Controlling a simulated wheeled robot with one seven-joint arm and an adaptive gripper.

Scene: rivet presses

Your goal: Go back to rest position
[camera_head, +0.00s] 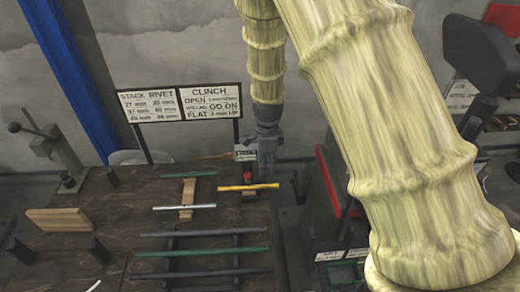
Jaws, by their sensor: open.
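My arm fills the right half of the head view in a pale yellow-green sleeve and hangs down in the upper middle. My gripper (268,160) is at its end, pointing down near the back right edge of the dark wooden table (110,215). It looks empty; its fingers are small and partly hard to make out. A small device with a red top (248,177) and a yellow bar (248,187) are just to its lower left. I cannot tell how far the gripper is above or behind them.
Two signs (180,103) stand behind the table. Rods lie on wooden blocks and on a dark rack (205,252). A wooden board (72,220) and black posts are at left. A hand press (48,150) stands at back left, a red machine (335,185) at right.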

